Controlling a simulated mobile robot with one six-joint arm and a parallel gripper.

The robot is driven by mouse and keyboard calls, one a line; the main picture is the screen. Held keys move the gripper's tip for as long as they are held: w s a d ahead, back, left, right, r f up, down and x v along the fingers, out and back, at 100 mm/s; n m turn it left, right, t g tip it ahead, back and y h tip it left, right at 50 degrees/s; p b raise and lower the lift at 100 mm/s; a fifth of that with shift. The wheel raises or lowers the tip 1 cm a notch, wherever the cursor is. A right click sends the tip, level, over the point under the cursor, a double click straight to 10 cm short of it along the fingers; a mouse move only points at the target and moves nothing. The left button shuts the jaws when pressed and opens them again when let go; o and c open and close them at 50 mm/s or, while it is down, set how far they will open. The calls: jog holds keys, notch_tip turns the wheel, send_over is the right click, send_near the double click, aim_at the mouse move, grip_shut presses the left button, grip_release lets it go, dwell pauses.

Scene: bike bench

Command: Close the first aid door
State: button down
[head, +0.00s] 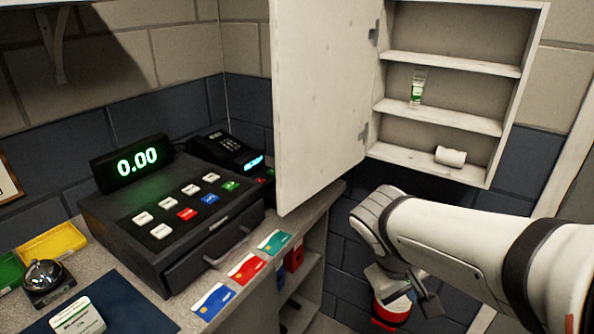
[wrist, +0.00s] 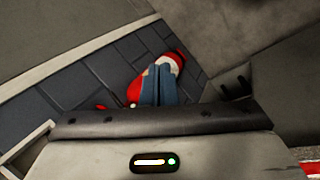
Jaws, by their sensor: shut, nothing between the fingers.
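The first aid door (head: 318,100) is a white panel standing wide open, hinged at the left side of the wall cabinet (head: 450,120). The cabinet's shelves are exposed, with a green and white tube (head: 417,88) on the middle one and a white roll (head: 450,156) at the bottom. My gripper (wrist: 159,84) shows in the wrist view with its two fingers together and nothing between them. In the head view my arm reaches in from the right, below the cabinet, and the gripper hangs low, apart from the door. The fingertips are hard to make out there.
Several coloured cards (head: 247,267) lie along the counter edge. A red and white object (head: 391,308) is low, near my gripper.

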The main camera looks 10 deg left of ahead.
jog(key=w+a+r+n+t+h+b, duration=0.1)
jog(key=w+a+r+n+t, duration=0.25)
jog(key=a, duration=0.35)
jog(key=w+a+r+n+t+h, duration=0.2)
jog(key=w+a+n+t, duration=0.15)
jog(key=a, duration=0.45)
jog(key=s+a+r+n+t+y+b, duration=0.1)
jog(key=s+a+r+n+t+y, duration=0.2)
jog(key=a, duration=0.6)
jog(key=a+r+t+y, duration=0.1)
jog(key=a+r+t, duration=0.3)
jog(key=a, duration=0.6)
jog(key=w+d+f+t+p, duration=0.1)
jog(key=w+d+p, duration=0.1)
jog(key=w+d, duration=0.3)
jog(key=shift+x, duration=1.15)
jog(key=shift+f, duration=0.1)
